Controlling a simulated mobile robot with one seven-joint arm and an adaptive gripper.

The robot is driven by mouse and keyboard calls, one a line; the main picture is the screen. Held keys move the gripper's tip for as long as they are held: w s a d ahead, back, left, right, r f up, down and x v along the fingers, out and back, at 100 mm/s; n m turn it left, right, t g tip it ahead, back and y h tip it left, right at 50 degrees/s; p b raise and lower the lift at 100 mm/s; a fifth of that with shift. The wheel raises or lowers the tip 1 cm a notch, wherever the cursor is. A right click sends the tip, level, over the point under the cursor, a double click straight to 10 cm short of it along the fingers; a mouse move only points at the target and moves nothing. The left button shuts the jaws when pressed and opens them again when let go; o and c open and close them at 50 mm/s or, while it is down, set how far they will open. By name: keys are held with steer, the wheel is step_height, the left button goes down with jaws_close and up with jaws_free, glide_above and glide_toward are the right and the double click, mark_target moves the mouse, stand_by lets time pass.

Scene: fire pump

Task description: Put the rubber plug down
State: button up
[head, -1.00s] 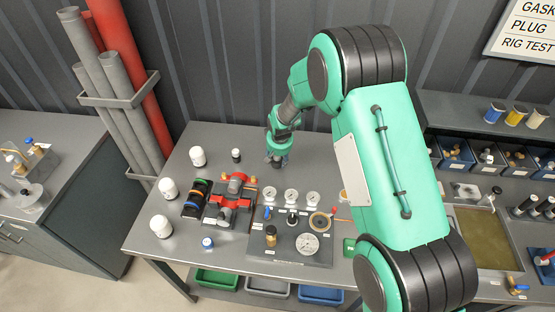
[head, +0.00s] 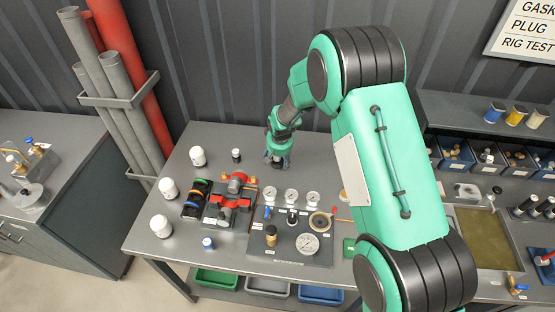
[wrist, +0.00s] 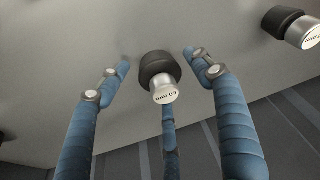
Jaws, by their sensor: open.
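A rubber plug (wrist: 160,72), black with a silver end marked in mm, stands on the grey table in the wrist view. My gripper (head: 277,160) is low over the back of the table in the head view. Its blue fingers (wrist: 160,70) are spread open around the plug, with gaps on the left and right. Whether the finger behind the plug touches it I cannot tell. In the head view the gripper hides this plug. A second, similar plug (wrist: 292,27) stands apart at the right of the wrist view; in the head view it is left of my gripper (head: 236,155).
White capped jars (head: 198,156) stand along the left of the table (head: 185,240). A red pump (head: 232,190) and a gauge panel (head: 290,240) are in front of my gripper. The dark ribbed wall (head: 220,60) is close behind. Some bare table lies around the plug.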

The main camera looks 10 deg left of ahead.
steer(key=v, duration=1.2)
steer(key=shift+p, duration=0.4)
steer(key=shift+r, duration=0.1)
stand_by(0.4)
steer(key=s+d+r+m, duration=0.1)
steer(key=s+d+r, duration=0.3)
steer(key=d+r, duration=0.3)
steer(key=s+d+r+t, duration=0.1)
steer(key=s+d+r, duration=0.4)
steer(key=r, duration=0.4)
steer(key=s+d+r+m, duration=0.1)
steer(key=s+d+r, duration=0.3)
steer(key=d+r, duration=0.3)
steer(key=s+d+r, duration=0.2)
steer(key=s+d, duration=0.2)
steer(key=s, duration=0.5)
steer(key=s+d+r+m+t, duration=0.1)
steer(key=s+d+r, duration=0.2)
steer(key=s, duration=0.7)
steer(key=s+d+r+m+h, duration=0.1)
steer(key=s+d+r, duration=0.2)
steer(key=s, duration=0.7)
steer(key=d, duration=0.2)
steer(key=shift+s+d, duration=0.25)
steer(key=shift+d, duration=0.1)
